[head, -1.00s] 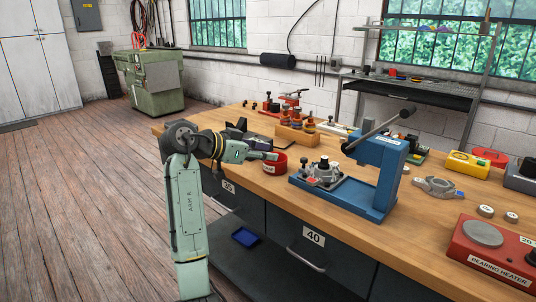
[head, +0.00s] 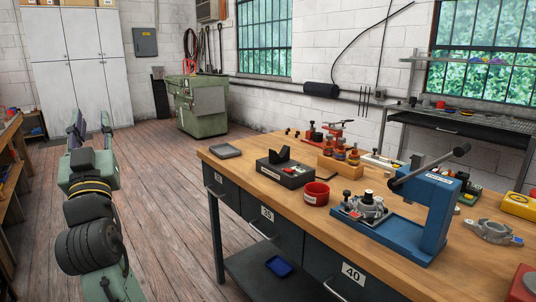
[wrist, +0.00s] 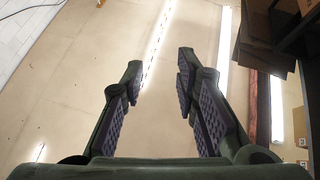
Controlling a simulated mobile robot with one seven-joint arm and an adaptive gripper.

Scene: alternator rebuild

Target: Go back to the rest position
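My gripper (head: 90,128) is raised at the left of the head view, over the wooden floor and well apart from the workbench (head: 228,160). In the wrist view its two dark padded fingers (wrist: 161,75) are spread wide with nothing between them. The wrist camera looks up at the ceiling and its strip lights. My arm stands folded upward below the gripper.
The bench carries a blue press (head: 425,215), a red bowl (head: 316,193), a black fixture (head: 285,170) and a grey tray (head: 226,151). A green machine (head: 200,105) and grey cabinets (head: 75,50) stand behind. Wooden shelving (head: 12,150) is at the far left. Open floor lies between.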

